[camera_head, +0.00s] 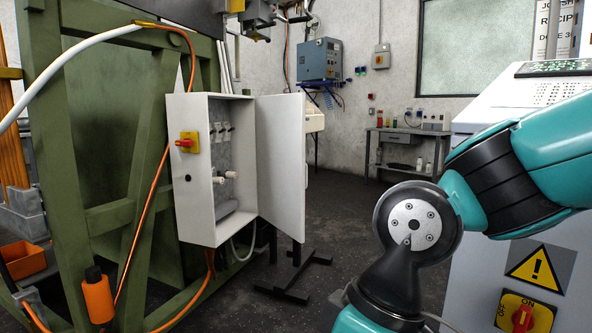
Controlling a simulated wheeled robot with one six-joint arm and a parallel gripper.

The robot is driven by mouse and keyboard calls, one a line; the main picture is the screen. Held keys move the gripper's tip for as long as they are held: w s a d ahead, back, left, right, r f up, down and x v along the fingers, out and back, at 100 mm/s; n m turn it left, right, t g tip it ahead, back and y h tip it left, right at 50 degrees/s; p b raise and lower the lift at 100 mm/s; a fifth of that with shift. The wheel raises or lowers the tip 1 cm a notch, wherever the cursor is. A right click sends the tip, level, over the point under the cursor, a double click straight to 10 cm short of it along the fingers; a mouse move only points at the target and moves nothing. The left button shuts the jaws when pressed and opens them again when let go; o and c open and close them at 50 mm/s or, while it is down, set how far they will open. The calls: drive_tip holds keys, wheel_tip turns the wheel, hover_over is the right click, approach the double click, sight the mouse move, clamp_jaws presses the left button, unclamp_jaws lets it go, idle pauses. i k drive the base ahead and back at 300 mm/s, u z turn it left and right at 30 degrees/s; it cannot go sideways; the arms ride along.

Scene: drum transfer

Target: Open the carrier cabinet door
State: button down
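A white cabinet (199,217) is mounted on the green frame at the left of the head view. A red and yellow rotary switch (188,142) sits on its side face. Its white door (281,165) stands swung wide open to the right. Inside, several fittings (221,131) and white knobs (226,176) show against a grey back plate. My teal arm reaches in from the right and bends down at a dark joint. My gripper is out of view below the picture's bottom edge.
The green steel frame (46,150) with an orange cable stands at the left. A white machine cabinet (565,240) with a warning sign stands close at the right. A bench (408,134) stands at the back wall. Dark floor (350,215) is clear between them.

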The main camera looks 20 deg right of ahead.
sight(282, 168)
drive_tip(key=u, duration=0.6)
drive_tip(key=i, duration=0.55)
drive_tip(key=u, duration=0.7)
drive_tip(key=i, duration=0.7)
drive_tip(key=z, duration=0.7)
drive_tip(key=i, duration=0.75)
drive_tip(key=z, duration=0.7)
